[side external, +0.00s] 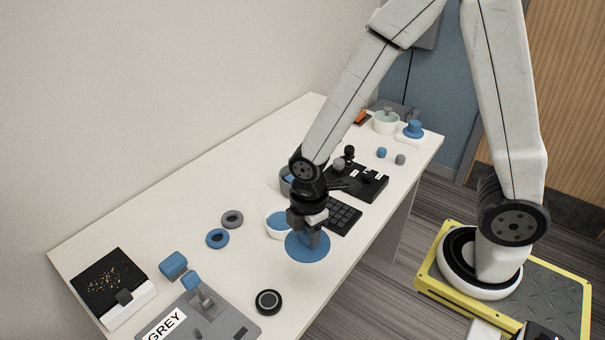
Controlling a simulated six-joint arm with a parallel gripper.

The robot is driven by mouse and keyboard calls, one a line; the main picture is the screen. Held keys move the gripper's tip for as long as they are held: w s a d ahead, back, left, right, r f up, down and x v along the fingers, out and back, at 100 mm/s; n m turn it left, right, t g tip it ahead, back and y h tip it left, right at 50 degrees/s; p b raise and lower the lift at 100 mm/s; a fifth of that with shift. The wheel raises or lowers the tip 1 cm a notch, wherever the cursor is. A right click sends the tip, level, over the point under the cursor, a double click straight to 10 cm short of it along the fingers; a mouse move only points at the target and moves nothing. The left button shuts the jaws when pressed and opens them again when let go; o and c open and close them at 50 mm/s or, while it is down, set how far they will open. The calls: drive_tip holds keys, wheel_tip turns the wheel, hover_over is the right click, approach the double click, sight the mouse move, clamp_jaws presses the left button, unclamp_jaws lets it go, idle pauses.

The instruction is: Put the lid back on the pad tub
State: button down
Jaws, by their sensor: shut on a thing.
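My gripper (312,238) is shut on the blue round lid (304,255), holding it from above near the front edge of the white table. The lid looks about level; its grip point is hidden by the fingers. A white tub (270,233) with blue inside stands just behind and left of the lid, open at the top and partly hidden by my gripper. I cannot tell from this view how high the lid is above the table.
A grey round container (285,185) stands behind my wrist. A black keypad (343,216) and black tray (368,183) lie to the right. The table's front edge is close.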

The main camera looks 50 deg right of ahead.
drive_tip(key=shift+w, duration=0.1)
drive_tip(key=shift+w+d, duration=0.2)
drive_tip(key=shift+w, duration=0.35)
drive_tip(key=w+d+f, duration=0.2)
drive_tip(key=w+d, duration=0.6)
drive_tip(key=w, duration=0.5)
drive_tip(key=shift+w+d+f, duration=0.15)
drive_tip(key=shift+w+d, duration=0.1)
drive_tip(key=shift+d, duration=0.05)
drive_tip(key=shift+f, duration=0.2)
drive_tip(key=shift+f, duration=3)
drive_tip(key=shift+f, duration=0.2)
